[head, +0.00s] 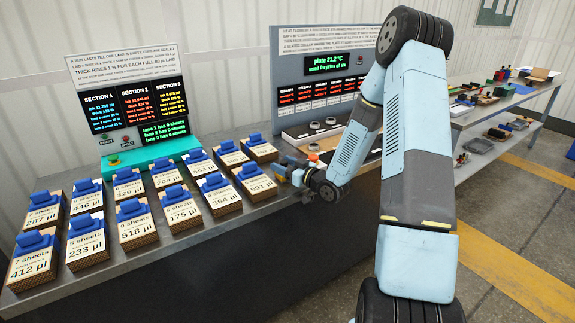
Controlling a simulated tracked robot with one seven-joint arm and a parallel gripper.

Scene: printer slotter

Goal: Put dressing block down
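My gripper (286,170) is at the right end of the rows of labelled stacks, low over the bench, beside the stack marked 591 µl (256,183). Its fingers are small and dark in this view, and I cannot tell whether they are open or shut or hold anything. I cannot single out the dressing block. Blue blocks sit on top of the stacks, such as the one on the 412 µl stack (33,239) and the one on the 518 µl stack (131,207). A small orange and white part shows by my wrist.
The grey bench (150,258) has a narrow bare strip along its front edge. Behind stand a teal machine with a section display (136,107) and a grey panel showing plate 21.2 °C (325,64). A side bench (500,105) with trays stands right.

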